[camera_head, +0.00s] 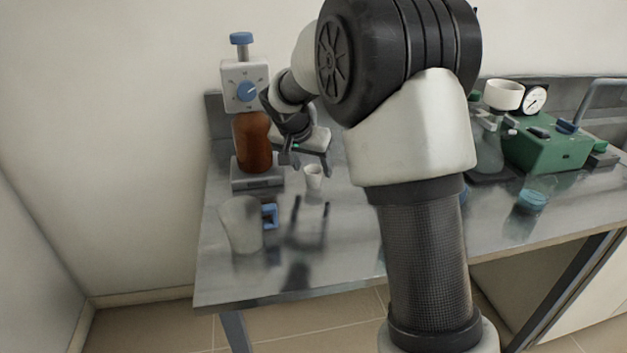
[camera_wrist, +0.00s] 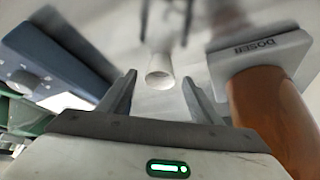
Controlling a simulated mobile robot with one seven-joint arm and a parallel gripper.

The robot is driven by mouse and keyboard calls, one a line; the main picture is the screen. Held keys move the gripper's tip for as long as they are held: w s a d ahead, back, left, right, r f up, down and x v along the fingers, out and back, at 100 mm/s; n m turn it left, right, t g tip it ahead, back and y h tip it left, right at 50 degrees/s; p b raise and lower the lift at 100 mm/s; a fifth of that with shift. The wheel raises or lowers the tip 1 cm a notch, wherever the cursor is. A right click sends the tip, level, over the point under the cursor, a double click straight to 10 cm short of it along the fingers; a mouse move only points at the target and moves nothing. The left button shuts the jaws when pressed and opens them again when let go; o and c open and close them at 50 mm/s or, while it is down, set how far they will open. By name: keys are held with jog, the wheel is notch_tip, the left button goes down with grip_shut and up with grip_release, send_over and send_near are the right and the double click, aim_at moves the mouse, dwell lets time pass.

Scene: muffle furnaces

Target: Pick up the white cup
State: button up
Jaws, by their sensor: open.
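The small white cup (camera_head: 313,177) stands upright on the metal bench, right of the brown bottle's stand. In the wrist view the white cup (camera_wrist: 160,71) shows beyond the fingertips, near the middle of the gap between them. My gripper (camera_head: 307,167) is above and close to the cup in the head view, with its fingers pointing down. In the wrist view my gripper (camera_wrist: 160,80) is open, its two fingers spread apart with nothing held between them. I cannot tell the exact distance from the fingertips to the cup.
A brown bottle dispenser (camera_head: 254,145) stands left of the cup. A larger whitish jug with a blue handle (camera_head: 240,224) is nearer the front left. A green pump unit (camera_head: 548,147), a flask (camera_head: 488,150) and a blue-based vessel (camera_head: 533,200) are on the right. The front-middle bench is clear.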

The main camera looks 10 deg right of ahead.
aim_at(313, 171)
jog(key=x, duration=0.3)
jog(key=shift+w+d+f, duration=0.1)
jog(key=shift+f, duration=0.1)
jog(key=shift+r, duration=0.1)
jog(key=c, duration=1.1)
